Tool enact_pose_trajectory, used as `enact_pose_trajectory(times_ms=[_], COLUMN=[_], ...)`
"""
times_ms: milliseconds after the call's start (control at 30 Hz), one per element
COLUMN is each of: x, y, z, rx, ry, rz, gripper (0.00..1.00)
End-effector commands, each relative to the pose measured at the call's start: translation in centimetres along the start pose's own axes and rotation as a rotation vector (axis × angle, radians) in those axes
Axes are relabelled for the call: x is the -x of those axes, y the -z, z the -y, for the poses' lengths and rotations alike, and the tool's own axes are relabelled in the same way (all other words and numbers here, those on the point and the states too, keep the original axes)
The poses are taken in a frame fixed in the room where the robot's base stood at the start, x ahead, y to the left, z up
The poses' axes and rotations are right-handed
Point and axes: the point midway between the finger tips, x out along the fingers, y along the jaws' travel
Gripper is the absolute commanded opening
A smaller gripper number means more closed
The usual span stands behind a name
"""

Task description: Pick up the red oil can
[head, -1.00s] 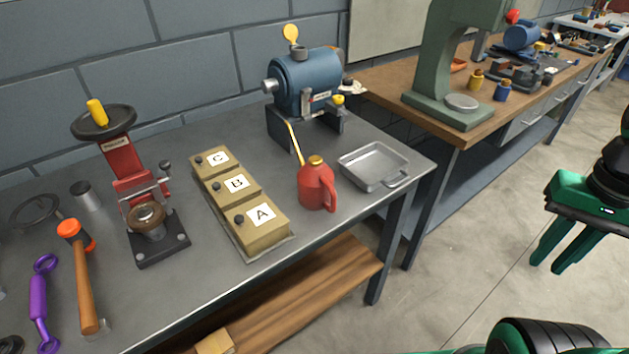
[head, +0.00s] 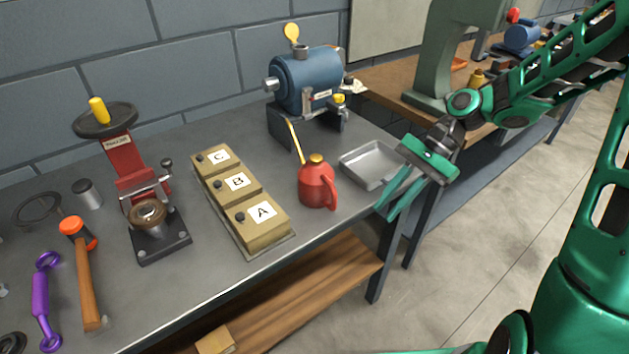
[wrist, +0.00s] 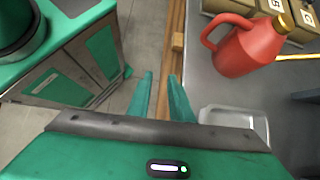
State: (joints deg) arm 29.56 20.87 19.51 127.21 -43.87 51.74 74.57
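The red oil can (head: 316,186) stands upright on the grey workbench, with a brass cap, a thin yellow spout and a handle on its right side. It also shows in the wrist view (wrist: 247,50) at the upper right, its handle towards the picture's left. My gripper (head: 387,208) is at the bench's right front edge, to the right of the can and apart from it. In the wrist view its two green fingers (wrist: 162,82) are spread with a gap between them, and nothing is held.
A grey metal tray (head: 368,165) lies behind the can, close to my gripper. Boxes marked A, B and C (head: 262,232) stand left of the can. A blue motor unit (head: 308,80) is behind. A red press (head: 128,170), hammer (head: 84,270) and purple tool (head: 41,300) are farther left.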

Motion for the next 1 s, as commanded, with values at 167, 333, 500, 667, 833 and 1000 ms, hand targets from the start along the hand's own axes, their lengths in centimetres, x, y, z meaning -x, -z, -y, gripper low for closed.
enact_pose_trajectory(times_ms=[167,333,500,667,833,1000], x=[-1.2,-1.0,-0.8,-2.5,-4.6,-5.5], y=[-2.3,-4.1,-5.1,-6.1,-7.0,-7.4], z=[3.5,5.5,6.3,6.5,6.7,6.8], rx=[-0.082,-0.137,-0.159,-0.164,-0.163,-0.163], ry=[0.039,0.056,0.06,0.057,0.057,0.059], rz=[0.219,0.369,0.436,0.445,0.443,0.441], gripper=[0.19,0.19,0.19,0.19,0.19,0.19])
